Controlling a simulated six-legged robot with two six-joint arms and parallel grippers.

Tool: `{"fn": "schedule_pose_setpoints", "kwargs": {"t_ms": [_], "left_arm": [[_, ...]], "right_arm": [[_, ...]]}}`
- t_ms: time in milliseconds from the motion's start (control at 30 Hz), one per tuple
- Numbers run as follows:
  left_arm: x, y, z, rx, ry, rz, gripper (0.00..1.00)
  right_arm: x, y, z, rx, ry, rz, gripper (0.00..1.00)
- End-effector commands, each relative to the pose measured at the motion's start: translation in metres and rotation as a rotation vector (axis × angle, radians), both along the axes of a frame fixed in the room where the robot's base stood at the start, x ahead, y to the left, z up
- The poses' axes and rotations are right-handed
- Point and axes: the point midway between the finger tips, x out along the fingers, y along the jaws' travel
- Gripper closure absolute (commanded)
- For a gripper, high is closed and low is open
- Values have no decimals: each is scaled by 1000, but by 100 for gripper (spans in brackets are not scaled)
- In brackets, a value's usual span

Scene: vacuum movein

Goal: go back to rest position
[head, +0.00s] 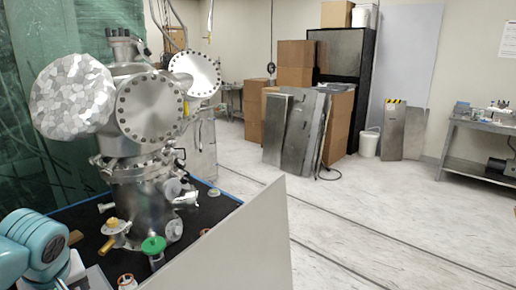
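A teal and white arm link of mine shows at the lower left corner of the head view. I see no gripper fingers on it. My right arm and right gripper are out of the picture. A steel vacuum chamber (137,200) with round bolted flanges stands upright on a black-topped table (205,206), just beyond my arm link. I cannot tell whether the arm touches anything, as its end is cut off by the frame.
A green-capped part (153,246) and a yellow-handled valve (113,232) sit low on the chamber. A pale panel (240,245) edges the table's right side. Metal sheets (300,133) and cardboard boxes (295,60) stand behind. The floor (400,215) at right is clear.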

Motion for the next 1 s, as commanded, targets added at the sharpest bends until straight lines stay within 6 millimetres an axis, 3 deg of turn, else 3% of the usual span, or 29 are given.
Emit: {"fn": "schedule_pose_setpoints", "kwargs": {"t_ms": [33, 367, 567, 667, 800, 1000], "left_arm": [[5, -7, -18, -13, 20, -31, 32], [28, -53, -107, -112, 78, -235, 32], [31, -102, -193, -218, 120, -398, 32], [22, -139, -256, -301, 144, -499, 32], [-10, -195, -348, -423, 163, -621, 32], [-59, -240, -425, -510, 171, -697, 32]], "right_arm": [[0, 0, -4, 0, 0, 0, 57], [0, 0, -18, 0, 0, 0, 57], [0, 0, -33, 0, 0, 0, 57], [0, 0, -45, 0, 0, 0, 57], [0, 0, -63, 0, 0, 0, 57], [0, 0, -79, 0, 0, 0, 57]]}}
